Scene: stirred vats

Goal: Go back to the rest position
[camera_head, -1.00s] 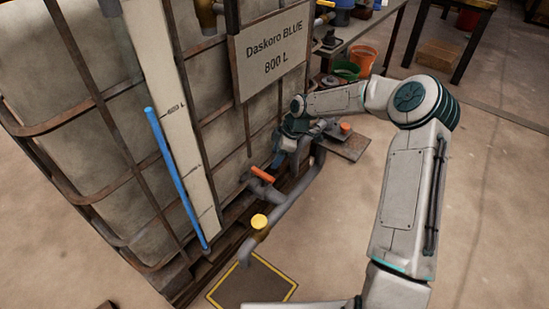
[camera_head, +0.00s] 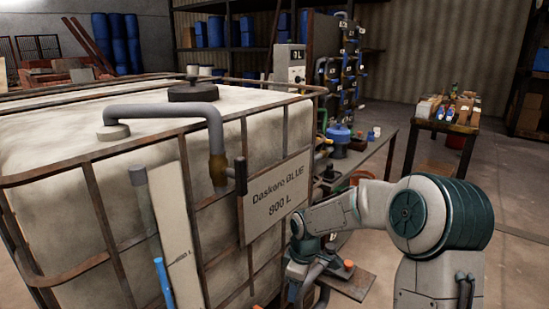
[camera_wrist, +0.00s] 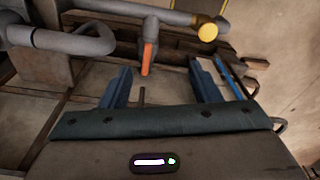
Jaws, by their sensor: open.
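My gripper (camera_wrist: 160,82) shows in the wrist view with its two blue fingers spread wide, and nothing is between them. An orange valve handle (camera_wrist: 148,58) on a grey pipe lies beyond the fingertips, apart from them. A yellow cap (camera_wrist: 208,32) on the pipework is at the upper right. In the head view my arm reaches out from the lower right, bent at the elbow. Its wrist is low beside the front of the pale caged vat (camera_head: 60,150), below the sign "Daskoro BLUE 800 L" (camera_head: 275,197). The fingers are not clear in that view.
A grey pipe (camera_head: 150,111) and a dark lid (camera_head: 193,91) top the vat. A long bench (camera_head: 375,160) stands behind my arm, with a blue container (camera_head: 340,133) on it. A table with boxes (camera_head: 440,125) is farther right. Open floor (camera_head: 510,245) lies at the right.

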